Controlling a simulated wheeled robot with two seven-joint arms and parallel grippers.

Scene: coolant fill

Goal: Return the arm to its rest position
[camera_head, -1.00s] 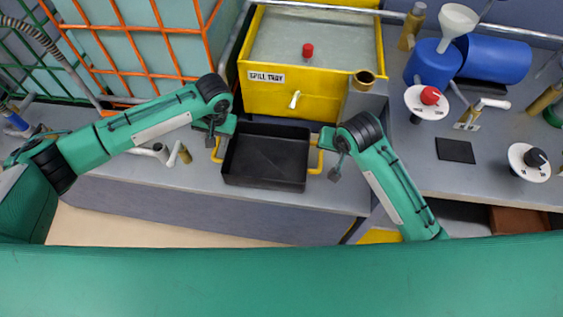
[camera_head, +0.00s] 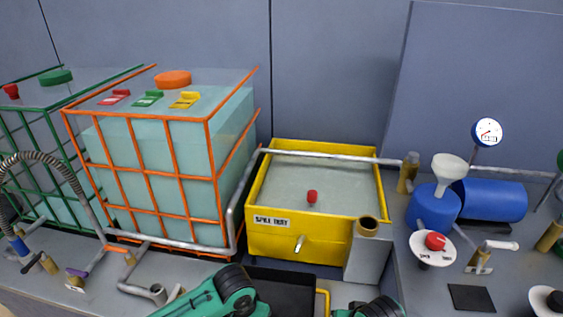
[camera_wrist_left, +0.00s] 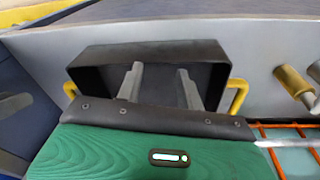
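My left arm (camera_head: 215,295) and my right arm (camera_head: 372,306) show only as green and black links at the bottom of the head view. My left gripper (camera_wrist_left: 158,82) shows in the left wrist view with its two grey fingers apart and nothing between them. The fingers stand in front of a black tray (camera_wrist_left: 90,63) with a yellow handle (camera_wrist_left: 238,96) at each side. I cannot tell whether they touch it. In the head view, part of the black tray (camera_head: 283,280) shows between my arms. My right gripper is out of view.
A yellow spill tray (camera_head: 275,243) stands behind the black tray. An orange-caged tank (camera_head: 160,165) is at left. A blue drum (camera_head: 490,200), a white funnel (camera_head: 449,167) and a red knob (camera_head: 435,241) are at right. A grey pipe (camera_head: 330,156) crosses above the spill tray.

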